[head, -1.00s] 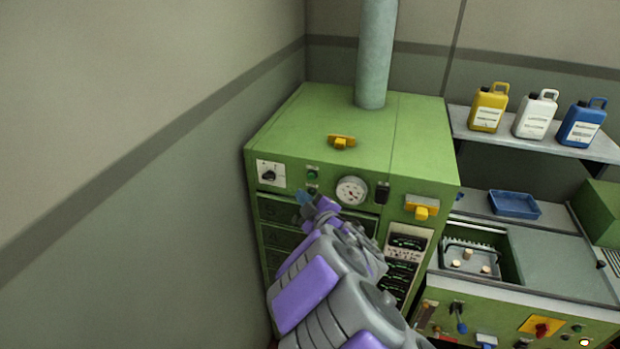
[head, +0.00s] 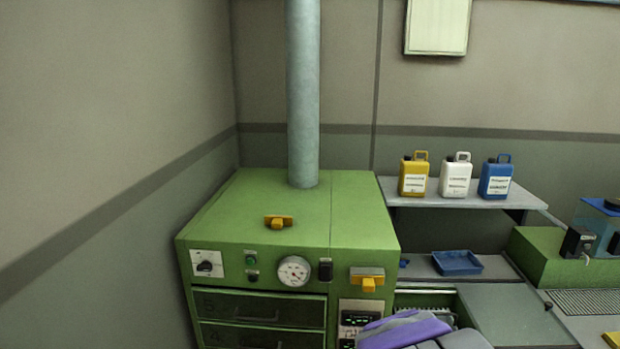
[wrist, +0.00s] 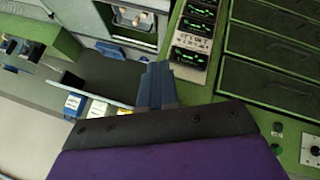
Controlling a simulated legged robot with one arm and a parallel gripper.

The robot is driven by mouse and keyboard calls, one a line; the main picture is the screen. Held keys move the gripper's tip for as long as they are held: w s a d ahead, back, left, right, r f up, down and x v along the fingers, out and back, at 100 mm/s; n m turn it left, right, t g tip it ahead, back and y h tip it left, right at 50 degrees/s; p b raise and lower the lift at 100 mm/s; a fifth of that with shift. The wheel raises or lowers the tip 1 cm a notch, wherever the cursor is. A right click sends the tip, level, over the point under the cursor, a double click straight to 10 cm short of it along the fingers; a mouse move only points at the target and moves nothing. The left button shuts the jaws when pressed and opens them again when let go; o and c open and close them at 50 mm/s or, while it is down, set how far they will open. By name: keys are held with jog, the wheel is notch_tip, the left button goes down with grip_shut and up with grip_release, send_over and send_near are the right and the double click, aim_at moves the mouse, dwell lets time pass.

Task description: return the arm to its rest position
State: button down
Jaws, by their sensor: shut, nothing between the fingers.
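My arm (head: 408,330) shows only at the bottom edge of the head view, purple and grey, in front of the green cabinet's lower right. My gripper lies outside the head view. In the wrist view my gripper (wrist: 157,84) is a pair of blue-grey fingers close together, shut with nothing seen between them. The fingers appear clear of the cabinet's meter panel (wrist: 196,35), though the exact gap cannot be told.
The green cabinet (head: 262,205) with drawers and a vertical pipe (head: 303,100) stands by the left wall. A shelf (head: 470,197) with yellow, white and blue jugs is to the right. A blue tray (head: 457,263) lies below it. The wall area at left is free.

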jog(key=s+a+f+m+g+y+b, duration=0.1)
jog(key=s+g, duration=0.3)
jog(key=s, duration=1.1)
jog(key=s+a+f+m+g+y+b, duration=0.1)
jog(key=s+g, duration=0.4)
jog(key=s, duration=1)
jog(key=shift+s+a+f+m+y+b, duration=0.15)
jog(key=shift+a+f+m+y+b, duration=0.15)
jog(key=shift+a+f+y+b, duration=0.45)
jog(key=c, duration=1.8)
grip_release()
jog(key=shift+a+f+p, duration=0.15)
jog(key=shift+f+p, duration=0.05)
jog(key=shift+p, duration=0.1)
